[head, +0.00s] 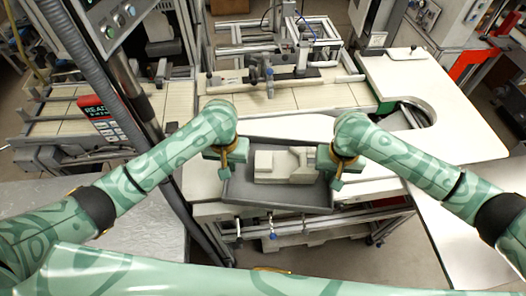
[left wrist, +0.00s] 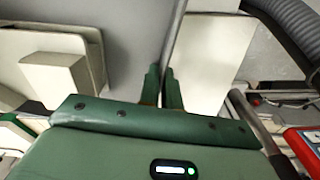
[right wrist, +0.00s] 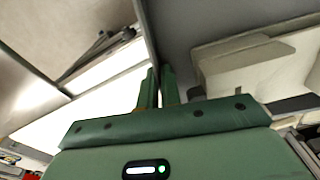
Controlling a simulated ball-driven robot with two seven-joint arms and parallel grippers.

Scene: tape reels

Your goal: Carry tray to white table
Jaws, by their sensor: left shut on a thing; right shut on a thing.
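The grey tray (head: 275,196) holds a pale blocky piece (head: 284,166) and sits between my two arms in the head view. My left gripper (head: 224,168) is shut on its left wall, which also shows between the fingers (left wrist: 162,88) in the left wrist view. My right gripper (head: 336,172) is shut on its right wall; the right wrist view shows those fingers (right wrist: 157,90) on the rim. The white table (head: 440,115) spreads behind and right of the tray. The tray overlaps its front edge in view; whether it touches the top I cannot tell.
A conveyor with pale slats (head: 310,97) and a metal frame stands behind. A grey metal surface (head: 110,225) lies front left. The white top right of the tray looks clear.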

